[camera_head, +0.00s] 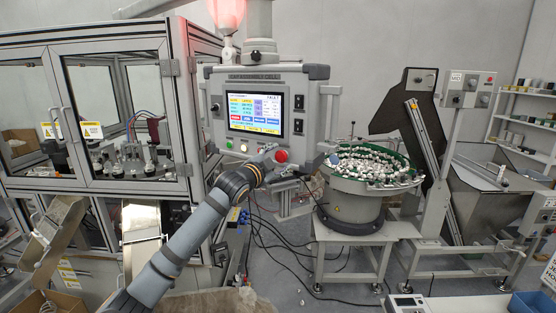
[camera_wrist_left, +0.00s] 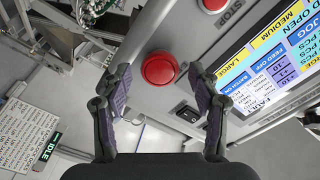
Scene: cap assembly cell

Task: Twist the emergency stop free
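The emergency stop is a round red mushroom button (camera_wrist_left: 160,68) on the grey edge of the control panel in the left wrist view. It also shows in the head view (camera_head: 282,156), at the lower right of the panel below the screen. My left gripper (camera_wrist_left: 160,76) is open, with one finger on each side of the red button. Gaps show between the button and both fingers, so I see no grip on it. In the head view the left gripper (camera_head: 272,160) is at the panel's lower edge, beside the button. My right gripper is in neither view.
The control panel (camera_head: 293,78) carries a lit screen (camera_head: 255,112). A second red button (camera_wrist_left: 213,4) marked STOP and a black rocker switch (camera_wrist_left: 187,114) are near the fingers. A glazed machine cabinet (camera_head: 110,180) stands left, a bowl feeder (camera_head: 350,205) right.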

